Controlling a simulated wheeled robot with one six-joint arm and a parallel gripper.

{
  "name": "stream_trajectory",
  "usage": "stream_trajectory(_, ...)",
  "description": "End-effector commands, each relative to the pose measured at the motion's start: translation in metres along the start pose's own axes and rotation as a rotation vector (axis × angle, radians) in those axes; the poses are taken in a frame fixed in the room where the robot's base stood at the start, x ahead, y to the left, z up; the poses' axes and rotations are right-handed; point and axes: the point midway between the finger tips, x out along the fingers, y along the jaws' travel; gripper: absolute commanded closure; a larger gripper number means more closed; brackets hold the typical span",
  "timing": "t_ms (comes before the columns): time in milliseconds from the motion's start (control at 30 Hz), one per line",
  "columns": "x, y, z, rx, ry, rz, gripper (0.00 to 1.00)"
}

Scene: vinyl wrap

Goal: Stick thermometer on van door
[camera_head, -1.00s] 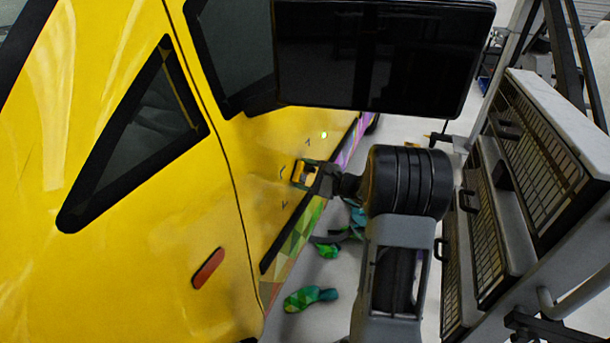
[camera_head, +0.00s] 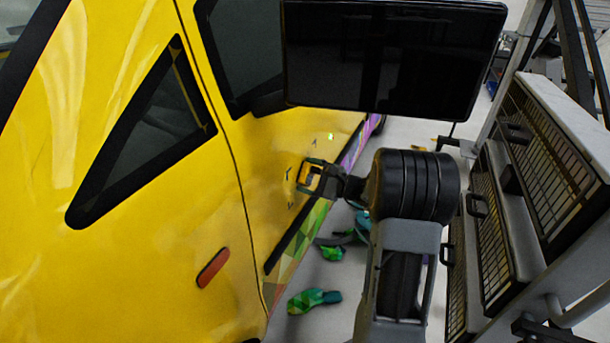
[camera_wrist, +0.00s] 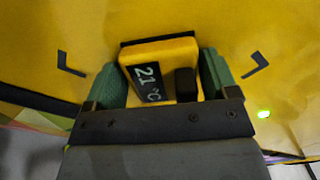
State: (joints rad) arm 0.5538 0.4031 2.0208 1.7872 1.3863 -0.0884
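A yellow thermometer (camera_wrist: 170,62) with a dark display reading 21 °C sits between the two green fingers of my gripper (camera_wrist: 163,80) in the wrist view. The fingers close on its sides. In the head view my gripper (camera_head: 314,176) holds the thermometer (camera_head: 304,174) close to the yellow van door (camera_head: 255,165). Black corner marks (camera_wrist: 71,65) show on the door on both sides of the thermometer. I cannot tell whether its back touches the door.
A black screen (camera_head: 390,58) hangs at the top. Green scraps (camera_head: 313,299) lie on the floor.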

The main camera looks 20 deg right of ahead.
Motion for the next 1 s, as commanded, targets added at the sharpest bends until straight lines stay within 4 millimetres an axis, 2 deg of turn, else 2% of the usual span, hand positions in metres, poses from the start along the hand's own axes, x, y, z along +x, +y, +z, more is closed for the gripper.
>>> stream_trajectory(33,-0.001,-0.001,0.000,-0.001,0.001,-0.002,0.13)
stream_trajectory(133,-0.002,-0.002,-0.001,-0.001,0.003,-0.004,0.05)
stream_trajectory(467,-0.009,-0.002,-0.001,0.000,0.006,-0.006,0.05)
stream_trajectory(567,-0.022,-0.002,-0.001,0.000,0.007,-0.006,0.05)
stream_trajectory(1000,-0.107,-0.002,0.000,0.000,0.005,-0.006,0.05)
